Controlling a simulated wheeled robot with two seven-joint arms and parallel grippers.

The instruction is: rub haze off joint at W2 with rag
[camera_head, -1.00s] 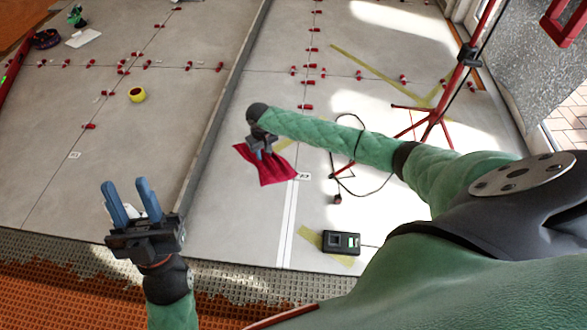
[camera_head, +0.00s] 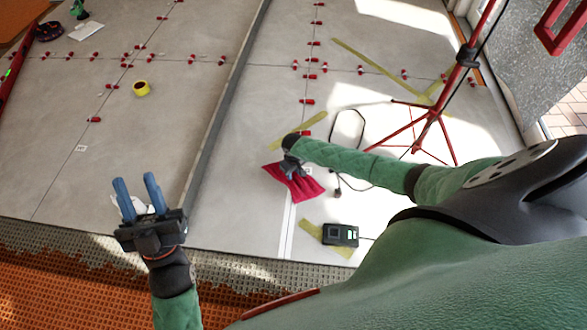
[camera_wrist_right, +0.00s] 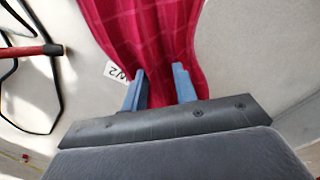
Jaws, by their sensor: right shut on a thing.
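A crumpled crimson rag (camera_head: 308,187) lies against the grey tile floor, over the upper end of a whitish hazy joint line (camera_head: 288,226). My right gripper (camera_head: 291,170) is shut on the rag from above. In the right wrist view the rag (camera_wrist_right: 150,35) hangs between and beyond the two blue fingers (camera_wrist_right: 160,88). A small W2 label (camera_wrist_right: 117,72) lies on the tile beside the rag; it also shows at the rag's edge in the head view (camera_head: 307,170). The joint under the rag is hidden. My left gripper (camera_head: 138,188) is open, its blue fingers apart, over the left tiles.
A black boxy device (camera_head: 340,234) sits near the front tile edge. A red tripod (camera_head: 428,115) and black cable (camera_head: 352,112) are at right. A long grey raised strip (camera_head: 222,115) runs left of the rag.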

